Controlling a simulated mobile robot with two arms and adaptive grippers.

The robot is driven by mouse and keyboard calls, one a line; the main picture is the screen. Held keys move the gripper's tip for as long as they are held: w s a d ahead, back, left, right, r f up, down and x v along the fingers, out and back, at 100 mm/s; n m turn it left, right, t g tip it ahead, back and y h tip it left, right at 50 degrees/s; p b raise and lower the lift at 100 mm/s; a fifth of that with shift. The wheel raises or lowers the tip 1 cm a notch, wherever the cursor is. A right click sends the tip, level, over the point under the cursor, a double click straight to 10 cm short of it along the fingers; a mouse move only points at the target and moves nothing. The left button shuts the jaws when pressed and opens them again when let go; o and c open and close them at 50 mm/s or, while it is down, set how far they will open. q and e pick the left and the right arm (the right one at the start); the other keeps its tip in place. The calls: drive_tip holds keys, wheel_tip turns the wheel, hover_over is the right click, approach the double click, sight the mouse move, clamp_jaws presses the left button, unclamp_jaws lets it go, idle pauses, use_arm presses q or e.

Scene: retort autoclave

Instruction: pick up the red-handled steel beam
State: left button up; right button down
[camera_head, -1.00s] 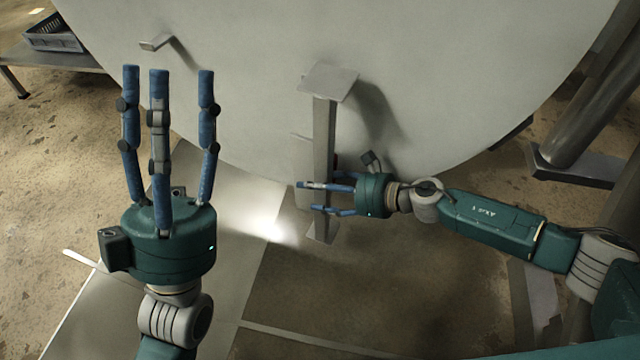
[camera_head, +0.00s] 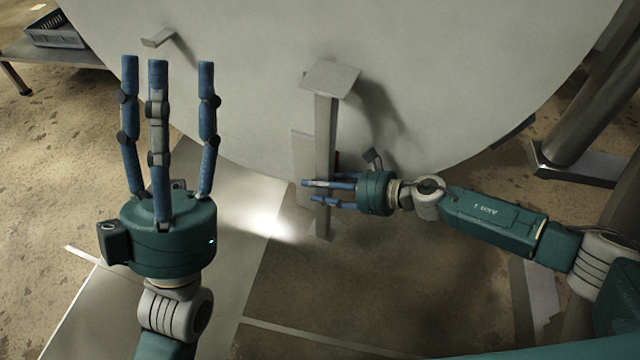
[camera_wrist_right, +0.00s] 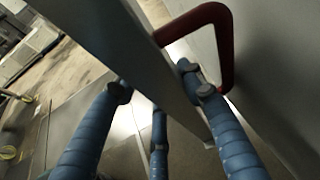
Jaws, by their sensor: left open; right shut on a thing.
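The steel beam (camera_head: 325,140) stands about upright in front of the big pale round surface, with a square plate at its top. Its red handle (camera_wrist_right: 224,40) shows clearly in the right wrist view, where the beam (camera_wrist_right: 120,50) crosses diagonally between my fingers. In the head view the handle is mostly hidden behind the beam. My right gripper (camera_head: 308,191) is shut on the lower part of the beam, with its blue fingers reaching around it from the right. My left gripper (camera_head: 168,62) is open and empty, fingers pointing up, to the left of the beam and apart from it.
The big pale round surface (camera_head: 430,80) fills the back, with a small bracket (camera_head: 158,38) on it. A grey crate (camera_head: 54,30) sits on a low bench at upper left. A thick metal post (camera_head: 590,110) stands at right. Floor in front is clear.

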sight(316, 168)
use_arm(q)
drive_tip(key=w+f+g+y+p, duration=0.2)
drive_tip(key=w+f+g, duration=0.35)
drive_tip(key=f, duration=0.55)
drive_tip(key=w+f+g+y+p, duration=0.25)
drive_tip(key=w+f+g, duration=0.3)
drive_tip(key=f, duration=0.45)
use_arm(e)
drive_tip(key=r, duration=0.7)
drive_tip(key=shift+s+a+r, duration=0.15)
drive_tip(key=shift+s+r, duration=0.1)
drive_tip(key=shift+s, duration=0.05)
use_arm(q)
drive_tip(key=s+a+f+g+y+p, duration=0.1)
drive_tip(key=s+a+f+g+p, duration=0.2)
drive_tip(key=s+f+g, duration=0.4)
drive_tip(key=s+a+f+n+g+y+p, duration=0.1)
drive_tip(key=s+a+f+g+y+p, duration=0.1)
drive_tip(key=s+a+f+g+p, duration=0.2)
drive_tip(key=shift+s+f+g, duration=1.5)
drive_tip(key=shift+s+f, duration=2.2)
drive_tip(key=shift+s, duration=0.7)
use_arm(e)
drive_tip(key=s+a, duration=0.2)
drive_tip(key=s, duration=0.7)
drive_tip(key=s+a, duration=0.3)
drive_tip(key=s, duration=0.6)
drive_tip(key=shift+s, duration=0.25)
